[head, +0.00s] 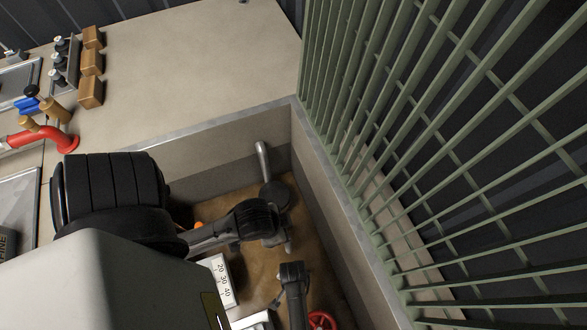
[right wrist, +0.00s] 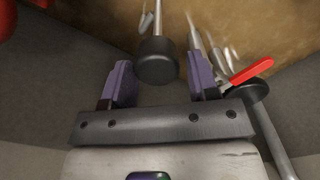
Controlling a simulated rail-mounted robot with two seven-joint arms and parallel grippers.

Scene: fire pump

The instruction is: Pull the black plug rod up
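A black cylindrical knob (right wrist: 158,66) on a thin grey rod shows in the right wrist view; it appears to be the plug rod's top. My right gripper (right wrist: 161,75) has purple fingers spread to either side of the knob, with visible gaps. Whether the knob is level with the fingertips or beyond them is hard to tell. In the head view, dark arm links of mine reach into the pit and hide part of it; the knob cannot be made out clearly there. My left gripper is not seen in either view.
A grey pipe (head: 263,160) with a black disc (head: 274,194) stands in the pit corner. A red lever (right wrist: 250,71) is right of my right gripper. A green grating (head: 430,130) borders the right side.

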